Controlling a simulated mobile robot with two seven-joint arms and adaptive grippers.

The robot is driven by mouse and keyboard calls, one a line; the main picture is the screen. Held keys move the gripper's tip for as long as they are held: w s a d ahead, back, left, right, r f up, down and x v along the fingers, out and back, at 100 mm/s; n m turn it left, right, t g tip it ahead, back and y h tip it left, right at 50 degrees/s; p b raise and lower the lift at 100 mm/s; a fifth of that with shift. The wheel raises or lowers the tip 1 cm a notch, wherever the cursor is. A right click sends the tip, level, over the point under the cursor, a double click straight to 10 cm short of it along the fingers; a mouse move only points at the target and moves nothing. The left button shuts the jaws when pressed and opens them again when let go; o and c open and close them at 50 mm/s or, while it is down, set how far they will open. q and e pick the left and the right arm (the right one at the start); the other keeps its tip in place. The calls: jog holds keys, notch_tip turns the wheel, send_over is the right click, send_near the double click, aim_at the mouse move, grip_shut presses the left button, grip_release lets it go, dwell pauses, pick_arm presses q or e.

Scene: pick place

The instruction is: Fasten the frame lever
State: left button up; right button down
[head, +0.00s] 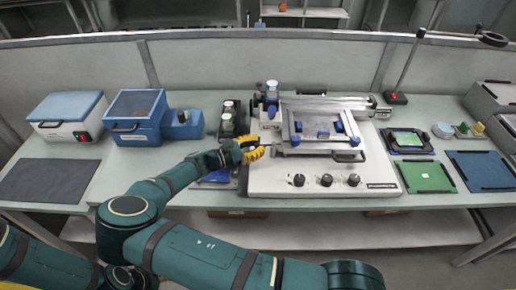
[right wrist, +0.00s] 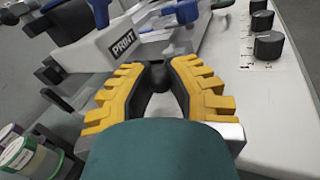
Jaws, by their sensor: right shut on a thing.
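The printing machine (head: 262,178) is a white base with a framed screen (head: 318,125) on top. In the right wrist view it carries a "PRINT" label. My right gripper (head: 262,151) is at the left front of the frame. It also shows in the right wrist view (right wrist: 161,85), its yellow fingers shut on a dark rounded knob (right wrist: 160,78), apparently the frame lever's end. The fingers hide most of the knob, and the rest of the lever is hard to make out.
Several black control knobs (head: 326,180) stand along the machine's front. Jars (head: 228,107) stand left of it, near my right forearm. Blue boxes (head: 136,110) are farther left. A green board (head: 423,176) and a blue mat (head: 480,170) lie right. A dark mat (head: 48,181) is bare.

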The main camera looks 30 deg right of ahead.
jog(key=shift+w+d+m+g+y+b, duration=0.15)
jog(key=shift+w+m+g+y+b, duration=0.15)
jog(key=shift+m+g, duration=0.6)
jog(key=shift+w+d+m+g+y+b, duration=0.15)
jog(key=shift+w+m+g+b, duration=0.3)
jog(key=shift+g, duration=0.75)
jog(key=shift+s+a, duration=0.1)
jog(key=c, duration=0.8)
grip_release()
jog(key=shift+c, duration=0.2)
jog(key=v, duration=1.2)
